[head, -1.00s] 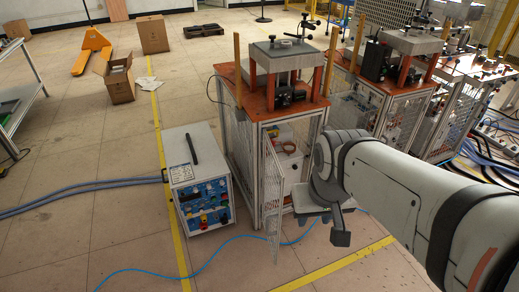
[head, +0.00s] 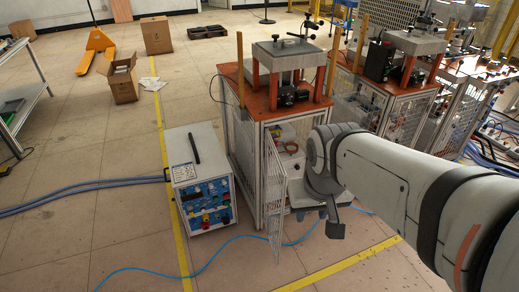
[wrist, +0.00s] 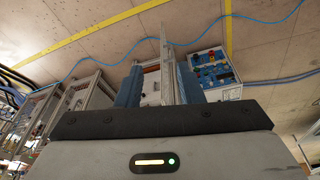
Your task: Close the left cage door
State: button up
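The left cage door (head: 273,199) is a narrow mesh panel in a light metal frame. It stands swung open at the front left of the nearest cage (head: 243,154), whose inside shows behind it. My gripper (wrist: 160,85) is open, with two blue fingers apart in the wrist view. The door (wrist: 167,66) shows there nearly edge-on in the gap, close to the right finger; I cannot tell whether it touches. In the head view my wrist is just right of the door, in front of the cage opening, and hides part of the opening. The fingertips are hard to make out there.
A white control box (head: 199,178) with coloured knobs stands on the floor left of the cage. A blue hose (head: 220,247) runs across the floor in front. More cages (head: 385,108) stand to the right.

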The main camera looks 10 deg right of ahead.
jog(key=w+f+h+b, duration=0.1)
jog(key=w+f+b, duration=0.3)
jog(key=w+a+f+h+b, duration=0.1)
jog(key=w+f+b, duration=0.2)
jog(key=w+b, duration=0.1)
jog(key=w+a+f+b, duration=0.1)
jog(key=w+f+b, duration=0.3)
jog(key=w, duration=0.2)
jog(key=shift+f+h+b, duration=0.3)
jog(key=shift+h+b, duration=0.05)
jog(key=shift+h, duration=0.05)
grip_shut()
jog(key=w+a+f+t+h+b, duration=0.25)
jog(key=w+a+f+b, duration=0.45)
jog(key=w+f+b, duration=0.45)
jog(key=w+d+f+b, duration=0.1)
jog(key=w+d+f, duration=0.4)
jog(key=d, duration=0.3)
jog(key=shift+w+f, duration=0.4)
jog(key=shift+w, duration=0.1)
jog(key=shift+y, duration=0.25)
